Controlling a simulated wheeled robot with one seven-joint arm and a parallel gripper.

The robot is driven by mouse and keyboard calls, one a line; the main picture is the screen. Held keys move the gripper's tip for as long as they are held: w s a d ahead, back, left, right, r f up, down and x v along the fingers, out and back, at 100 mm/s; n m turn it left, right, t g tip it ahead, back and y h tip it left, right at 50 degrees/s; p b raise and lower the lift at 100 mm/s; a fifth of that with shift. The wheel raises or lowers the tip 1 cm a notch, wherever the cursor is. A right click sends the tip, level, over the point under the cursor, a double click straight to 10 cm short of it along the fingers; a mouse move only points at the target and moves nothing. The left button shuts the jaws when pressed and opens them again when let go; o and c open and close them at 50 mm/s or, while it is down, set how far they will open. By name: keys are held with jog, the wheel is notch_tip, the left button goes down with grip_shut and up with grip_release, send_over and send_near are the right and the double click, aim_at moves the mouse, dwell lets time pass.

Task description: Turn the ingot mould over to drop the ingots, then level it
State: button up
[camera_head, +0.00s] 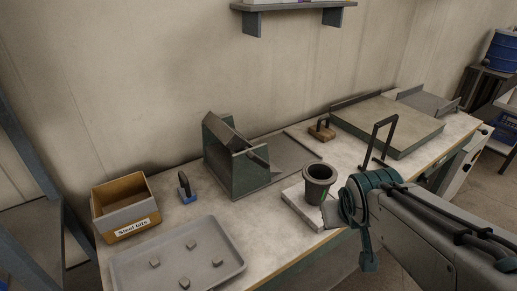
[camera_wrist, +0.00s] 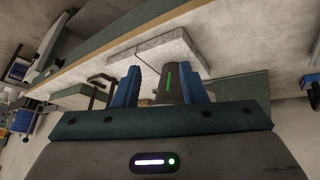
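I cannot tell for certain which thing is the ingot mould. A dark, round-mouthed pot (camera_head: 320,178) stands upright on a pale slab (camera_head: 301,207) near the bench's front edge. In the wrist view this pot (camera_wrist: 174,88) shows between the two blue fingers of my gripper (camera_wrist: 161,90), with a green stripe on it. A gap shows at the left finger; the pot looks close to the right one. In the head view my gripper is beside the pot, its fingers mostly hidden. Several small grey blocks (camera_head: 190,244) lie apart on a grey tray (camera_head: 225,229).
A green stand with a tilted grey plate (camera_head: 236,160) is mid-bench. A "Steel bits" box (camera_head: 125,207) and a blue-handled tool (camera_head: 186,187) stand left. A wooden-handled block (camera_head: 321,130) and a large green-sided plate (camera_head: 390,122) with an upright handle are right. A shelf (camera_head: 290,8) hangs above.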

jog(key=w+n+t+b, duration=0.1)
jog(key=w+t+b, duration=0.1)
jog(key=w+n+t+y+b, duration=0.1)
jog(key=w+n+t+b, duration=0.1)
jog(key=w, duration=0.1)
jog(key=w+n+t+b, duration=0.1)
jog(key=w+t+b, duration=0.1)
jog(key=w, duration=0.1)
jog(key=shift+a+f+n, duration=0.25)
jog(key=shift+a+n, duration=0.05)
jog(key=shift+a, duration=0.05)
jog(key=n+t+y+b, duration=0.3)
jog(key=n+y+b, duration=0.3)
jog(key=n+y, duration=0.35)
send_near(261, 163)
jog(key=shift+y, duration=0.35)
jog(key=p+x, duration=0.5)
jog(key=p, duration=0.5)
jog(key=shift+w+r, duration=0.15)
jog(key=shift+w, duration=0.2)
jog(key=shift+w+a+p, duration=0.2)
jog(key=shift+w+p, duration=0.1)
jog(key=shift+p, duration=0.1)
jog(key=shift+f+x, duration=0.15)
jog(key=shift+x, duration=1.1)
jog(key=shift+f+x, duration=0.15)
jog(key=shift+x, duration=1.1)
